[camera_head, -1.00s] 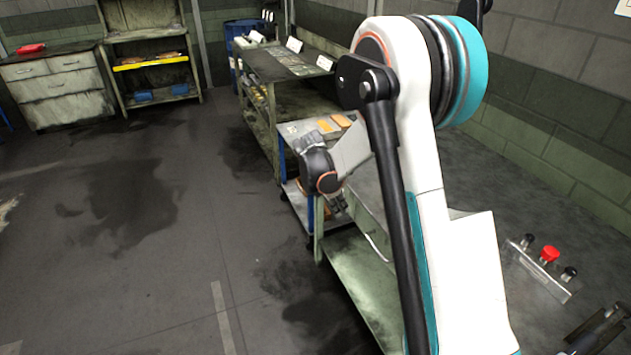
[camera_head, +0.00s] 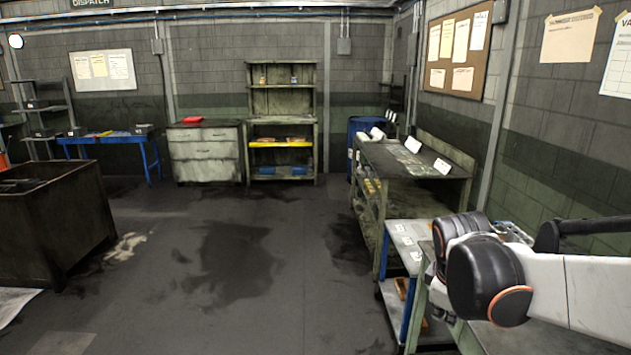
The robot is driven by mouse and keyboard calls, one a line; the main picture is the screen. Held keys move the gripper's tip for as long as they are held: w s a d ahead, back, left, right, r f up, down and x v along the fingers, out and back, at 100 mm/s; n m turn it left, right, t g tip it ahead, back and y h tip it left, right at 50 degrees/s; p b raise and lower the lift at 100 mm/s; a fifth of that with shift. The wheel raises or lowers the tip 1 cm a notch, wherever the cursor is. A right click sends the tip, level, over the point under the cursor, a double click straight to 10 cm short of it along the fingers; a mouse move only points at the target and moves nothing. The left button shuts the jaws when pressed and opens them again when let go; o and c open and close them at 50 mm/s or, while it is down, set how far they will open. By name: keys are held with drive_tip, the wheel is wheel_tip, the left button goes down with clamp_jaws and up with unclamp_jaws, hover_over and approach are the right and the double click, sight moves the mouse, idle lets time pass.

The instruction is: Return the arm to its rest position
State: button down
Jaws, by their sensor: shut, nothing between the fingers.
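My arm (camera_head: 590,290) reaches in from the right edge. Its white link is roughly level and ends in a dark, rounded joint (camera_head: 485,280) with an orange ring. A second dark joint (camera_head: 458,230) sits behind it. The arm is folded at the right side, in front of the workbenches. I cannot make out my gripper's fingers; they are hidden behind the arm's joints or out of the picture. No held object shows.
A worktable (camera_head: 400,158) and a small cart (camera_head: 405,235) stand left of and behind the arm. A rusty bin (camera_head: 50,235) stands at the left. A drawer cabinet (camera_head: 205,155) and shelf (camera_head: 281,105) line the back wall. The middle floor (camera_head: 230,270) is clear.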

drive_tip(key=s+a+r+m+t+y, duration=0.1)
drive_tip(key=s+a+m, duration=0.2)
drive_tip(key=s, duration=0.5)
drive_tip(key=s+a+r+m+t+y, duration=0.1)
drive_tip(key=s+a+m+t, duration=0.1)
drive_tip(key=s+m, duration=0.4)
drive_tip(key=shift+s+a+r+m, duration=0.3)
drive_tip(key=shift+s+a, duration=0.45)
drive_tip(key=shift+s, duration=0.25)
